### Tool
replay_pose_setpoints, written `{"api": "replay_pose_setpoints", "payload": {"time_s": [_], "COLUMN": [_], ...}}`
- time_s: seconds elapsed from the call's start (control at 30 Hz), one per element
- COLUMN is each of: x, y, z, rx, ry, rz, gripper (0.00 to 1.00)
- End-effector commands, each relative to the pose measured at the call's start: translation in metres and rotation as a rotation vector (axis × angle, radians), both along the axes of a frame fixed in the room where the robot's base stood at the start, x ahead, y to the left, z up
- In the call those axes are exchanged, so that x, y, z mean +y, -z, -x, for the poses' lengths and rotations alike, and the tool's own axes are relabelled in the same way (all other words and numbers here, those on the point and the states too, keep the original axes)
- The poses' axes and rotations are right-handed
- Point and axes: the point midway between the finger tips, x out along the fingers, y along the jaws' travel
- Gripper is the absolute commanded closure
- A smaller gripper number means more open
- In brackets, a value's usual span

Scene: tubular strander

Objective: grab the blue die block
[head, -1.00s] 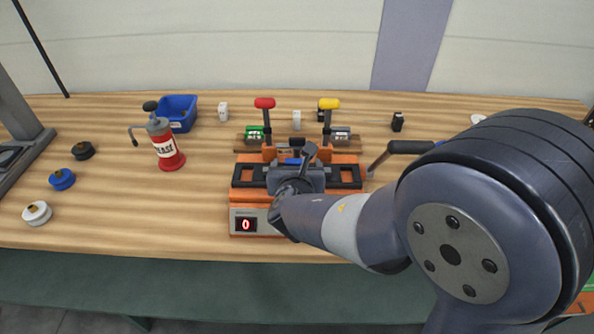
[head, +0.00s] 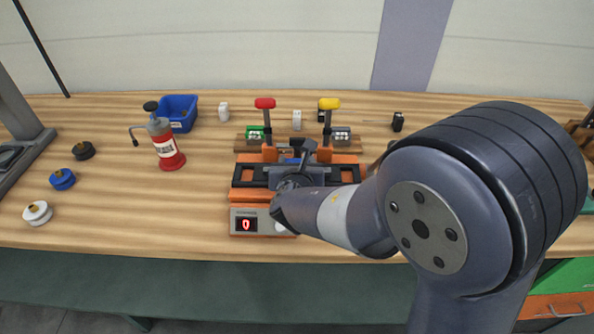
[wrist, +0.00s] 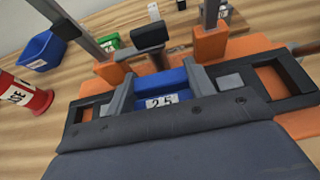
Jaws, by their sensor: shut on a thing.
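The blue die block (wrist: 160,91) sits in the orange machine (wrist: 260,45), with a white label reading 25 on its near face. In the wrist view my gripper (wrist: 160,88) has one grey finger on each side of the block and is shut on it. In the head view my gripper (head: 298,165) is over the middle of the machine. My arm hides most of the block there; only a sliver of blue shows. I cannot tell whether the block is lifted off its seat.
Red (head: 265,103) and yellow (head: 329,103) handled levers rise behind the block. A red grease can (head: 166,150), a blue bin (head: 180,112) and several spools stand to the left. Small blocks stand at the back.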

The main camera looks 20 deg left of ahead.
Motion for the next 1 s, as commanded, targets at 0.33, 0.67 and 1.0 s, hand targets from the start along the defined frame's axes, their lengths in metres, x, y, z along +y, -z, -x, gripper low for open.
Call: {"api": "replay_pose_setpoints", "payload": {"time_s": [0.33, 0.67, 1.0], "x": [0.0, 0.001, 0.0], "y": [-0.001, -0.019, -0.084], "z": [0.0, -0.001, 0.0], "rx": [-0.003, -0.005, -0.004], "ry": [0.0, 0.001, 0.0], "rz": [-0.001, -0.004, -0.004], "gripper": [0.9, 0.9, 0.9]}}
